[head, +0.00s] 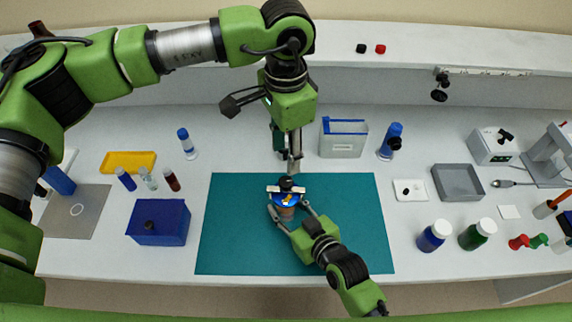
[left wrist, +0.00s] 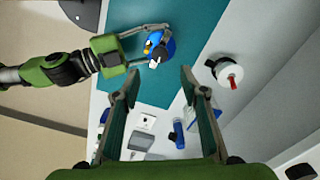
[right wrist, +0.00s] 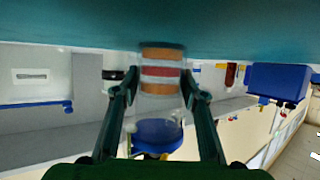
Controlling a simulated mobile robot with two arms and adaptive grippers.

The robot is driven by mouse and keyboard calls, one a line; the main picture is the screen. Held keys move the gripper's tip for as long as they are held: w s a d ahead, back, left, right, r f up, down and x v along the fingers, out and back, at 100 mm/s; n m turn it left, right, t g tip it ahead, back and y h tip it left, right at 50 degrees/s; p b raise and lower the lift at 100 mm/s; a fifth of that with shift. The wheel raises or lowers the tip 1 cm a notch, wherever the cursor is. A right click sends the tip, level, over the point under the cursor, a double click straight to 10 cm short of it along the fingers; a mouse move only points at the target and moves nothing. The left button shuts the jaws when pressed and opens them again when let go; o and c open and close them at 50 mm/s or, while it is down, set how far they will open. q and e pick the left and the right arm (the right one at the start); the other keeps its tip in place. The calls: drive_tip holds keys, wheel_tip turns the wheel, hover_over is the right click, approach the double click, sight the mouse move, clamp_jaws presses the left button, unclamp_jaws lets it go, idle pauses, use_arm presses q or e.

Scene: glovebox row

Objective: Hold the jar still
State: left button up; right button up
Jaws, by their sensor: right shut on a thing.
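The jar (head: 285,212) stands on the teal mat (head: 236,235). Its blue lid (head: 287,198) has a yellow mark, with black and white parts showing at its far side. In the right wrist view the clear jar body (right wrist: 161,72) shows orange and red bands, upside down in the picture. My right gripper (head: 291,217) is shut on the jar, one finger on each side. My left gripper (head: 293,166) points down just behind and above the lid. In the left wrist view its fingers (left wrist: 159,75) are apart with nothing between them.
A blue box (head: 160,222), a yellow tray (head: 128,162) and small vials are left of the mat. A clear blue-rimmed bin (head: 343,138) and a blue-topped bottle (head: 391,140) stand behind. A grey tray (head: 458,182) and two bottles (head: 434,235) are at right. The mat around the jar is clear.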

sight(286, 181)
use_arm(q)
drive_tip(key=shift+r, duration=1.45)
wheel_tip(286, 181, down, 12)
drive_tip(key=m, duration=2.4)
